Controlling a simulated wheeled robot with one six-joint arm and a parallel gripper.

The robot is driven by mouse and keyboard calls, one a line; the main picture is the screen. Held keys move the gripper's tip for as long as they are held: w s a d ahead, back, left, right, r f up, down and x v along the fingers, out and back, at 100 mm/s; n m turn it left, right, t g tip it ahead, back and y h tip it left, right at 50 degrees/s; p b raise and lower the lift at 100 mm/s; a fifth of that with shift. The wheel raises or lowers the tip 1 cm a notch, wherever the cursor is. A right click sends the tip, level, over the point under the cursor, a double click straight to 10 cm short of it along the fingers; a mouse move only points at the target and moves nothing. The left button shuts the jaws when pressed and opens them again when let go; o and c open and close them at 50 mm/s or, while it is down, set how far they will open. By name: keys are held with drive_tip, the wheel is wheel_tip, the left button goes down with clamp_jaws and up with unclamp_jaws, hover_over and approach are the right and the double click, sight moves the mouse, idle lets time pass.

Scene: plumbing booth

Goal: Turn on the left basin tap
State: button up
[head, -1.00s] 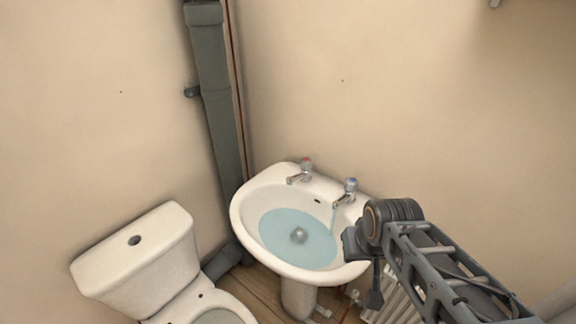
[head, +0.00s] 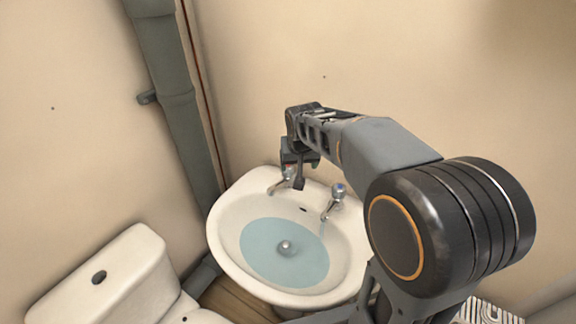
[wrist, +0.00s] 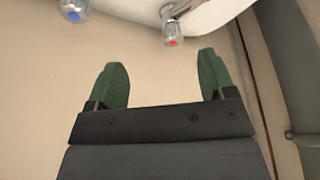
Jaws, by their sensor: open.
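The left basin tap (head: 283,184) is chrome, at the back left of the white basin (head: 228,215), its top partly hidden by my arm's end in the head view. In the wrist view the same tap, with a red-marked head (wrist: 173,40), lies just beyond and between my fingertips. My gripper (wrist: 163,73) is open and empty, its two green fingers apart, not around the tap head. In the head view my gripper (head: 300,176) hangs at the left tap, mostly hidden behind the wrist. No stream shows at the left spout.
Pale blue water (head: 270,245) stands in the basin. A grey pipe (head: 180,110) runs up the corner. A toilet cistern (head: 130,262) stands at left.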

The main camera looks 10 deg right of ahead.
approach(288, 167)
drive_tip(key=shift+m, duration=0.4)
drive_tip(key=x, duration=0.3)
drive_tip(key=p+x, duration=0.1)
drive_tip(key=x, duration=0.3)
drive_tip(key=p+x, duration=0.1)
drive_tip(key=x, duration=0.3)
drive_tip(key=shift+w, duration=0.3)
drive_tip(key=shift+c, duration=0.4)
drive_tip(key=c, duration=0.8)
drive_tip(key=shift+c, duration=0.2)
